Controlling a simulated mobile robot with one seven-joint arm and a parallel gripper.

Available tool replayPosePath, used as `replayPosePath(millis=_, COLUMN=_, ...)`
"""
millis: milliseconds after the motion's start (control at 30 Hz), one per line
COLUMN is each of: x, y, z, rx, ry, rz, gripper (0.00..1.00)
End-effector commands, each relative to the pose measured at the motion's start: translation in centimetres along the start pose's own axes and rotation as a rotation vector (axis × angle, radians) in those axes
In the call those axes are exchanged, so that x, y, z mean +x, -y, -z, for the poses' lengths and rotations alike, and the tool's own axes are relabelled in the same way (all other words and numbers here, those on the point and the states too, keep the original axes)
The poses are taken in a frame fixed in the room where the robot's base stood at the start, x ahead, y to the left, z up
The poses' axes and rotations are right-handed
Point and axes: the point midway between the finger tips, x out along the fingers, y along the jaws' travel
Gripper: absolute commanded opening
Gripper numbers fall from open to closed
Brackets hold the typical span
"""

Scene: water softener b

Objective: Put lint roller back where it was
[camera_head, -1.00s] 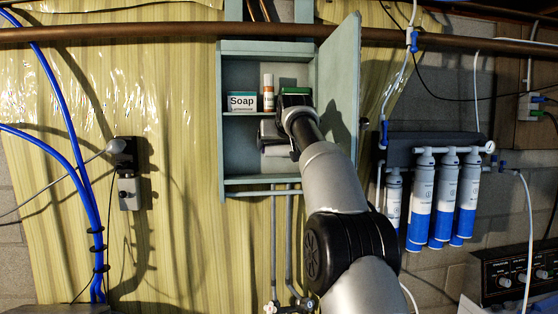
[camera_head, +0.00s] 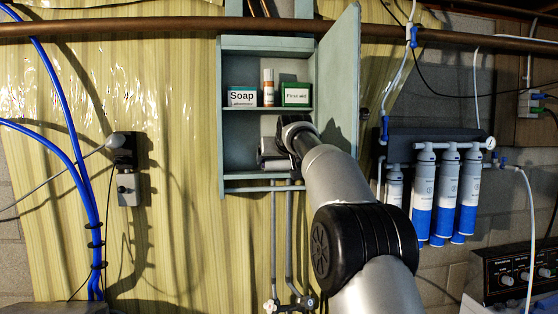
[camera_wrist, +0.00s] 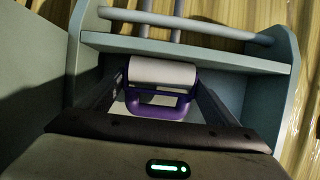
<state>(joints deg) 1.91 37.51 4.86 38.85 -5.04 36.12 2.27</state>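The lint roller, with a white roll and a purple looped handle, shows in the wrist view (camera_wrist: 162,76). It is in the lower compartment of the blue-green wall cabinet (camera_head: 227,130). My gripper (camera_wrist: 159,82) has its two fingers spread, one on each side of the roller, with light gaps beside the purple handle. Whether the fingertips touch the roller's sides cannot be seen. In the head view my gripper (camera_head: 279,162) reaches into the lower compartment and hides much of it; a pale part of the roller shows behind it.
On the shelf above stand a soap box (camera_head: 242,97), an orange-and-white tube (camera_head: 268,88) and a green first aid box (camera_head: 295,95). The cabinet door (camera_head: 339,85) stands open at the right, close to my arm. A copper pipe (camera_head: 150,33) crosses above.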

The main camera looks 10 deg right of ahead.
Motion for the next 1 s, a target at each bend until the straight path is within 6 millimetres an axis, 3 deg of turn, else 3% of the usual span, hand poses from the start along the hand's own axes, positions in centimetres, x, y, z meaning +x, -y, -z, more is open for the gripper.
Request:
replayPosePath(millis=100, x=0.0, y=0.0, z=0.0, rx=0.000, ry=0.000, rz=0.000, gripper=1.00)
replayPosePath(millis=467, x=-0.7, y=0.0, z=0.2, rx=0.000, ry=-0.002, rz=0.000, gripper=1.00)
replayPosePath(millis=1000, x=-10.8, y=0.0, z=0.2, rx=-0.001, ry=-0.001, rz=0.000, gripper=1.00)
